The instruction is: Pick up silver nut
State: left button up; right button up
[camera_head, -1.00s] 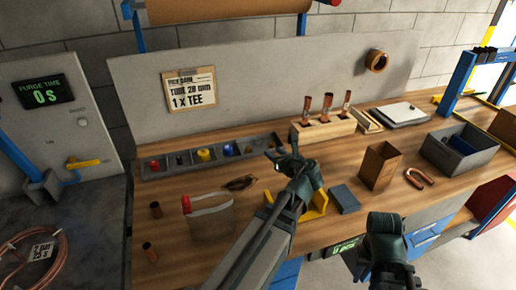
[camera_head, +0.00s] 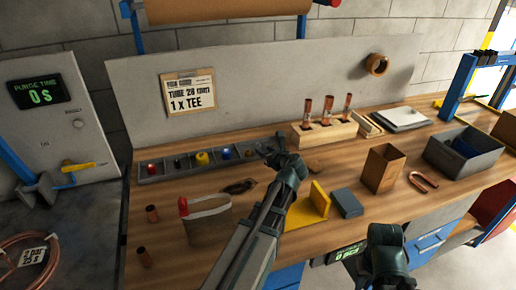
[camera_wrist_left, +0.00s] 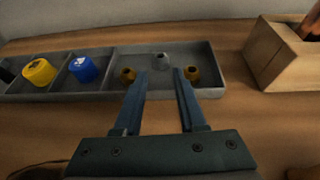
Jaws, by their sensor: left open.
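In the left wrist view a small silver nut (camera_wrist_left: 161,61) stands in the right compartment of the grey parts tray (camera_wrist_left: 216,92). A brass nut (camera_wrist_left: 128,74) is to its left and another brass nut (camera_wrist_left: 192,74) to its right. My left gripper (camera_wrist_left: 160,73) is open, its two fingers reaching over the tray's front edge, with the silver nut visible beyond and between the fingertips.
A yellow part (camera_wrist_left: 38,72) and a blue part (camera_wrist_left: 83,68) sit in other tray compartments. A wooden block with copper fittings (camera_head: 325,133) stands right of the tray. A yellow bracket (camera_head: 318,199) and a grey-blue block (camera_head: 346,203) lie in front.

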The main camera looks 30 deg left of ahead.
aim_at(259, 146)
pick_arm(q)
jog(key=b+x, duration=0.2)
jog(key=x, duration=0.3)
jog(key=shift+w, duration=0.2)
grip_shut()
